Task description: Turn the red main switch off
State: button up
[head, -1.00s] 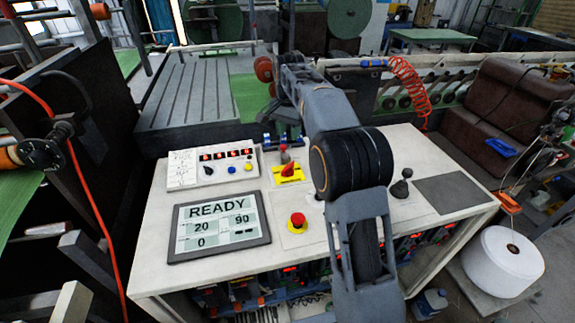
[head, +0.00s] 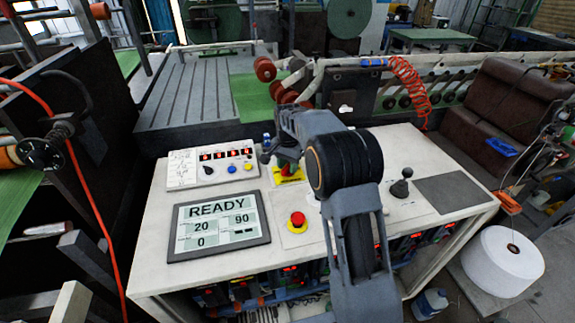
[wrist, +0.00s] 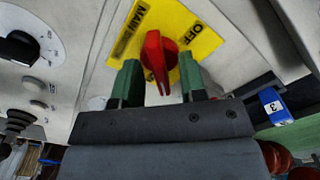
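The red main switch (wrist: 155,58) sits on a yellow plate (wrist: 190,22) marked "MAIN" and "OFF" in the wrist view. Its handle stands between the two green fingertips of my gripper (wrist: 160,84), with a gap on each side, so the gripper is open around it and not clamped. In the head view my gripper hangs over the switch at the back of the white console, and the arm hides most of the switch; part of the yellow plate (head: 291,178) shows below it.
A display reading "READY" (head: 219,224), a red stop button on a yellow base (head: 297,221), a small control box (head: 213,166) and a black joystick (head: 401,186) share the white console. The console top is clear between them.

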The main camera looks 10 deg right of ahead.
jog(key=shift+f, duration=0.1)
grip_shut()
dwell(0.4)
jog(key=shift+n, duration=0.3)
jog(key=n+p, duration=0.1)
jog(key=n, duration=0.7)
jog(key=shift+n, duration=0.3)
jog(key=n, duration=0.4)
jog(key=shift+p, duration=0.35)
jog(key=shift+n, duration=2.5)
